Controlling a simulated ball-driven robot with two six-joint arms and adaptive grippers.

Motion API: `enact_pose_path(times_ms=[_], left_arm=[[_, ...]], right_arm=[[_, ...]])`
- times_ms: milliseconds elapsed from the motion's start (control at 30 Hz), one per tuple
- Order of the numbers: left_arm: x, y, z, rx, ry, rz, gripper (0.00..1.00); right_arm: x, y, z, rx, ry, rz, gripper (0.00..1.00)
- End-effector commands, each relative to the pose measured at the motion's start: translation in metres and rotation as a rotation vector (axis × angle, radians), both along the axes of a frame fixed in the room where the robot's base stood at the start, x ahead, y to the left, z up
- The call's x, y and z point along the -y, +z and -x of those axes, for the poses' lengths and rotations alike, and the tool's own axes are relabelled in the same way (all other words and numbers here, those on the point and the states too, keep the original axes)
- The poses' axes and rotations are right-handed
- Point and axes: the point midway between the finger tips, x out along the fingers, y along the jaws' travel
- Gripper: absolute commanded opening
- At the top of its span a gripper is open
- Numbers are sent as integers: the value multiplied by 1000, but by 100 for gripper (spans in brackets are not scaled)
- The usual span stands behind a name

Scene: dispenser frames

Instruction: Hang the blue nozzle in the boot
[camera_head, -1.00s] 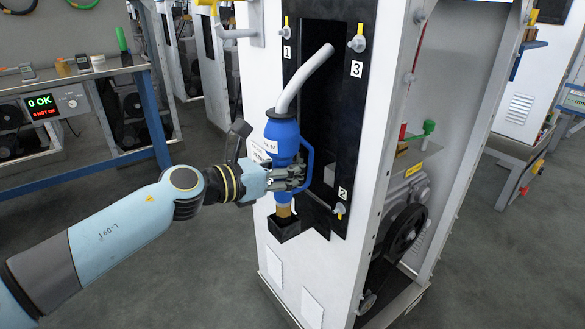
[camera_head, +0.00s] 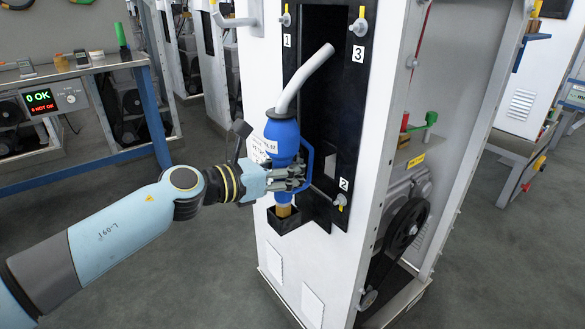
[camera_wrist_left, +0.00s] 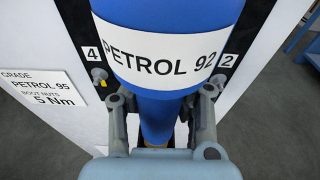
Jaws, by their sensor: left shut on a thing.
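The blue nozzle (camera_head: 283,135) stands nearly upright in front of the dispenser's black panel, with a bent grey tube rising from its top. A label on it reads PETROL 92 in the left wrist view (camera_wrist_left: 165,55). My left gripper (camera_head: 291,178) is shut around its lower body. The nozzle's tan lower end (camera_head: 283,210) is at the mouth of the black boot (camera_head: 290,224), a small open box low on the panel. I cannot tell how far inside it is. My right gripper is not in view.
The black panel (camera_head: 322,110) carries numbered studs 1, 2 and 3 around a dark recess. A plate on the white cabinet reads PETROL 95 (camera_wrist_left: 42,88). A blue-framed bench (camera_head: 90,159) stands left; an open bay with a belt pulley (camera_head: 405,228) is at right.

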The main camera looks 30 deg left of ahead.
Motion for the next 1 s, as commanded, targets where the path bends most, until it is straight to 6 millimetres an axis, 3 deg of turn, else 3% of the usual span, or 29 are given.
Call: enact_pose_path(times_ms=[967, 1000], left_arm=[[0, -20, -1, 3, 0, 1, 0], [0, -20, -1, 3, 0, 1, 9]], right_arm=[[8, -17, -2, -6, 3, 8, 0], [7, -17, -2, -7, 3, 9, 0]])
